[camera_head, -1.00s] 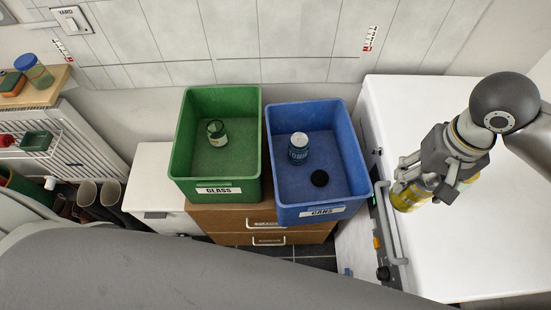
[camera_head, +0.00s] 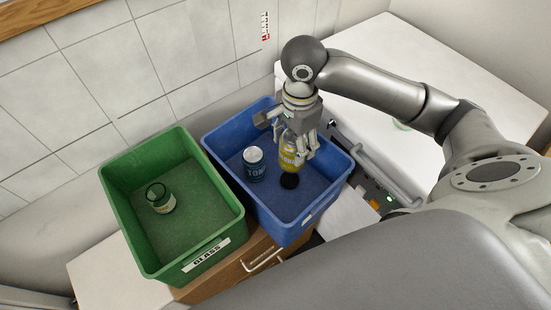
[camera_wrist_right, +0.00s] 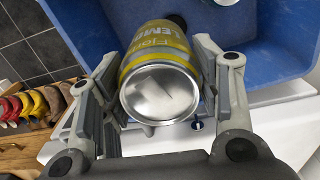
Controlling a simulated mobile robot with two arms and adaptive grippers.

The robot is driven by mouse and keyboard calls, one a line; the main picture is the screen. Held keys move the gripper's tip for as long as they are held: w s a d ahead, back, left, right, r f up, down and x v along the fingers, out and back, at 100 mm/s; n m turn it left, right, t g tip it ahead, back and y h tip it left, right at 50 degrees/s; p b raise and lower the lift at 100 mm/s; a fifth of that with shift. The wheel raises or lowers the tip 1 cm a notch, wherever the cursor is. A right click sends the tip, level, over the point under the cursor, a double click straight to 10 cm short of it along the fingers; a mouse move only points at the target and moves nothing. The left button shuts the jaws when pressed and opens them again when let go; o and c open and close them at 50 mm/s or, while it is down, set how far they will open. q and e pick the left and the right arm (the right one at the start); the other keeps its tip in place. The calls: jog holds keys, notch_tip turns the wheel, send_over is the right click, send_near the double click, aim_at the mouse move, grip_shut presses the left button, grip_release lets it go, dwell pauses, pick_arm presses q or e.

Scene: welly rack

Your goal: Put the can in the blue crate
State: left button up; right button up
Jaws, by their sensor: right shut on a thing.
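A yellow can (camera_head: 288,160) is held in my right gripper (camera_head: 297,148), over the blue crate (camera_head: 287,232). In the right wrist view the yellow can (camera_wrist_right: 160,75) sits between the two fingers, its silver end towards the camera. The blue crate (camera_wrist_right: 275,55) shows behind it there. I cannot tell whether the can's lower end is below the crate's rim or touching its floor. My left gripper is not in view.
Inside the blue crate are a dark blue can (camera_head: 254,165) and a small black round thing (camera_head: 289,181). A white worktop (camera_head: 375,60) is at right.

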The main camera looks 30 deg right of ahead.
jog(key=f+m, duration=0.1)
jog(key=d+f+m+b, duration=0.1)
jog(key=m, duration=0.1)
jog(key=shift+d+f, duration=0.3)
jog(key=shift+w+f+m, duration=0.15)
jog(key=shift+w+m, duration=0.1)
jog(key=shift+m, duration=0.15)
jog(key=w+f, duration=0.6)
jog(key=w, duration=0.1)
jog(key=w+f+b, duration=0.1)
jog(key=w+f, duration=0.5)
jog(key=f, duration=0.1)
jog(key=shift+w+a, duration=0.15)
jog(key=shift+w, duration=0.2)
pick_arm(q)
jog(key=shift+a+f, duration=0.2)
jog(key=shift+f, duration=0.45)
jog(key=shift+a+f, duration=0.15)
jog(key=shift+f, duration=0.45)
pick_arm(e)
jog(key=shift+r, duration=0.1)
jog(key=shift+s, duration=0.1)
